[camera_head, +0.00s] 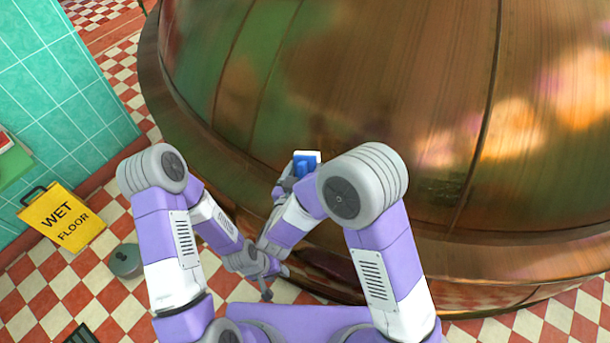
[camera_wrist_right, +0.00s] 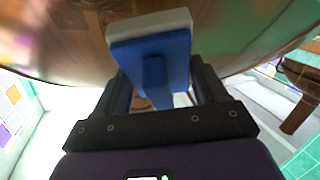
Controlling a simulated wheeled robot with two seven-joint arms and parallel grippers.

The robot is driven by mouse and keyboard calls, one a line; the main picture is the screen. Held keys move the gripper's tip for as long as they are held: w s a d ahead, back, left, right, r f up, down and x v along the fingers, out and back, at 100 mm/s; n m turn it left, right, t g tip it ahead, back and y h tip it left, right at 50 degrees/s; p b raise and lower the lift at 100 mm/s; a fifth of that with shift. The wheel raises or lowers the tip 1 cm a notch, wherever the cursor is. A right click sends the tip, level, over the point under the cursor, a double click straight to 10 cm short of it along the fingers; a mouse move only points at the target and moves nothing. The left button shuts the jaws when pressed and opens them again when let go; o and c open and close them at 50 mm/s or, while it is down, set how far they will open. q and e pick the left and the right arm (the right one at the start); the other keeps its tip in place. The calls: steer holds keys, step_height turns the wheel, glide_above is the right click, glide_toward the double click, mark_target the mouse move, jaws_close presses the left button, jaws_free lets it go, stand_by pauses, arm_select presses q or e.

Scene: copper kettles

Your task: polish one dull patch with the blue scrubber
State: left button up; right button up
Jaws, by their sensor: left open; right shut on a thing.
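The copper kettle (camera_head: 400,110) fills the upper right of the head view, and its curved wall also shows in the right wrist view (camera_wrist_right: 240,30). A darker brown, less shiny area (camera_head: 340,70) lies on its upper wall; I cannot tell its exact edges. My right gripper (camera_head: 292,180) is shut on the blue scrubber (camera_head: 305,162), close to the kettle's lower wall. In the right wrist view the scrubber (camera_wrist_right: 150,62) sits between the fingers, white pad outward; I cannot tell if it touches the copper. My left gripper (camera_head: 275,279) is open and empty, below the right one.
A yellow wet floor sign (camera_head: 62,217) stands by the green tiled wall (camera_head: 60,90) at the left. A round grey-green object (camera_head: 126,260) sits on the red and white checkered floor (camera_head: 40,290). The kettle's wide rim (camera_head: 530,258) curves close to my arms.

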steer(key=shift+w+d+f, duration=0.35)
steer(key=shift+w+f, duration=0.1)
steer(key=shift+w, duration=0.3)
steer(key=shift+w+d+f, duration=0.3)
steer(key=shift+w+f, duration=0.15)
steer(key=shift+w, duration=0.35)
steer(key=shift+w+d+f, duration=0.35)
steer(key=shift+w+f, duration=0.1)
steer(key=shift+w, duration=0.3)
steer(key=shift+w+d+f, duration=0.2)
steer(key=shift+w+f, duration=0.1)
steer(key=shift+w, duration=0.2)
steer(key=shift+w+d+f, duration=0.2)
steer(key=shift+w+f, duration=0.1)
steer(key=shift+w, duration=0.2)
steer(key=shift+d, duration=0.1)
